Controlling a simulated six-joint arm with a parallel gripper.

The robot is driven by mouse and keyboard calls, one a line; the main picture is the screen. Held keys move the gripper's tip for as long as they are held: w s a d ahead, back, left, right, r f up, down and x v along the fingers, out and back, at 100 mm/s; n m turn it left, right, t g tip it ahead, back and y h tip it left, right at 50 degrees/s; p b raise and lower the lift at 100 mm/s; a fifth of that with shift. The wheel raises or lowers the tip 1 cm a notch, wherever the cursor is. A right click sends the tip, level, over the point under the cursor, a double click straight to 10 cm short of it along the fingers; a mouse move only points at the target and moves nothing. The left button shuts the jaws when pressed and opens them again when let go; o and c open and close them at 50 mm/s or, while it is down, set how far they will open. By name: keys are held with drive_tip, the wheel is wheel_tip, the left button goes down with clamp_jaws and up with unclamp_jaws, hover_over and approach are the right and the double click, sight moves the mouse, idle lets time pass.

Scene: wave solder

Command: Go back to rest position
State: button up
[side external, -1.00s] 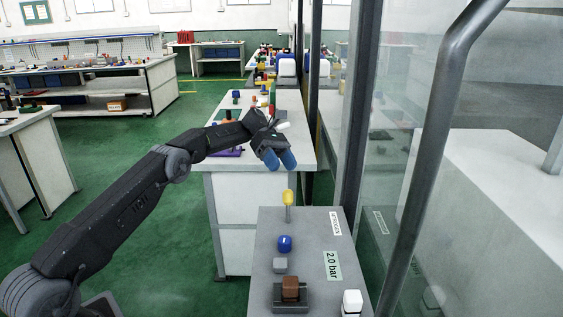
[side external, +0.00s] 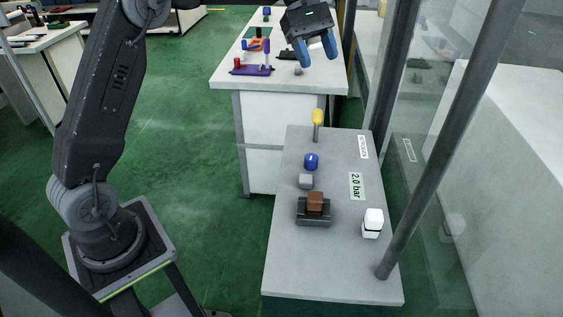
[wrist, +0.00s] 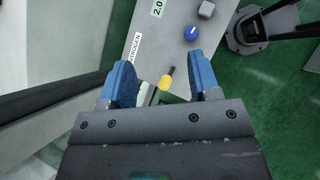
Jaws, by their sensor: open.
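My gripper (side external: 318,52) is at the top of the side external view, with two blue fingers spread apart and nothing between them. It is raised above the far end of the grey table (side external: 283,262), apart from everything on it. In the wrist view my gripper (wrist: 163,85) points down, fingers open, with a yellow-topped tool (wrist: 165,81) lower down in the gap between them. In the side view this yellow-topped tool (side external: 317,117) stands upright at the table's far edge.
A blue knob (side external: 311,161), grey cube (side external: 305,181), brown block (side external: 315,203) in a dark holder, and white bottle (side external: 373,223) stand on the grey table. A metal post (side external: 436,155) and glass panel flank its right. A white bench (side external: 285,120) stands behind.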

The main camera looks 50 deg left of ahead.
drive_tip(key=s+d+r+m+t+y, duration=0.1)
drive_tip(key=s+r+m, duration=0.1)
drive_tip(key=s, duration=0.2)
drive_tip(key=s+d+r+m+t+y, duration=0.1)
drive_tip(key=s+d+m+y, duration=0.1)
drive_tip(key=s, duration=0.3)
drive_tip(key=s+f+m+t+y, duration=0.2)
drive_tip(key=s+m, duration=0.3)
drive_tip(key=s, duration=0.5)
drive_tip(key=s+f+m+t+y, duration=0.2)
drive_tip(key=s+f+m, duration=0.3)
drive_tip(key=s, duration=0.6)
drive_tip(key=shift+y, duration=0.3)
